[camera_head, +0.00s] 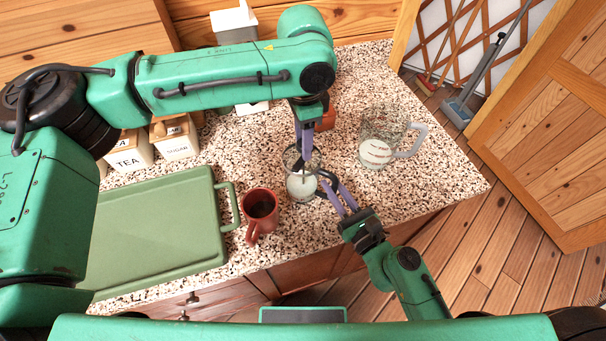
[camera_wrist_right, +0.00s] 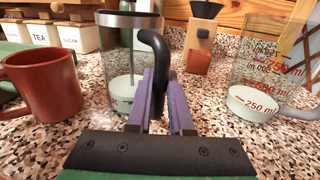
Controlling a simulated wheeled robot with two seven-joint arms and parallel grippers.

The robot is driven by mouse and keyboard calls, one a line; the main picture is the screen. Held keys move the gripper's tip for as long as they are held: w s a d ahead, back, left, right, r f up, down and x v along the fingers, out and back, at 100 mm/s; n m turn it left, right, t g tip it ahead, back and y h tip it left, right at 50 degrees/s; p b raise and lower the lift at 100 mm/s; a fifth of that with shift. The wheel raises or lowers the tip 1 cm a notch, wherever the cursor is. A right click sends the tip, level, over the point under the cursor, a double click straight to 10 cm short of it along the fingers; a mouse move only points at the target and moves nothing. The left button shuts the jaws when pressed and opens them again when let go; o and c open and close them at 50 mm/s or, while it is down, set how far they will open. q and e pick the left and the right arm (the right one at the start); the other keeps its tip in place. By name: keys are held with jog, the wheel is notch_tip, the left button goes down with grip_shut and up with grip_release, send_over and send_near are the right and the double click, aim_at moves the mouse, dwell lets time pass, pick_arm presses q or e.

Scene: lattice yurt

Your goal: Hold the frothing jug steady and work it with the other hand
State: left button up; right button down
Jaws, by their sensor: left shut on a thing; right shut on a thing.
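The frothing jug (camera_head: 301,187) is a clear glass vessel with a black handle and white liquid low inside. It stands upright on the speckled counter and also shows in the right wrist view (camera_wrist_right: 122,95). My right gripper (camera_head: 337,190) is shut on its black handle (camera_wrist_right: 155,50), at the jug's right side. My left gripper (camera_head: 304,150) comes down from above and is shut at the top of the jug, on what seems to be the thin plunger rod; its grip point is small and partly hidden.
A red mug (camera_head: 260,210) of dark liquid stands close left of the jug. A glass measuring jug (camera_head: 375,152) with white liquid stands to the right. A green tray (camera_head: 150,235) and tea and sugar canisters (camera_head: 178,140) lie left. The counter's front edge is near.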

pick_arm(q)
jog(key=shift+r, duration=0.1)
notch_tip(320, 180, up, 7)
jog(key=shift+r, duration=0.1)
dwell(0.3)
notch_tip(320, 180, down, 7)
jog(key=shift+f, duration=0.2)
dwell(0.3)
notch_tip(320, 180, up, 7)
jog(key=shift+r, duration=0.15)
dwell(0.4)
notch_tip(320, 180, down, 7)
jog(key=shift+f, duration=0.15)
dwell(0.4)
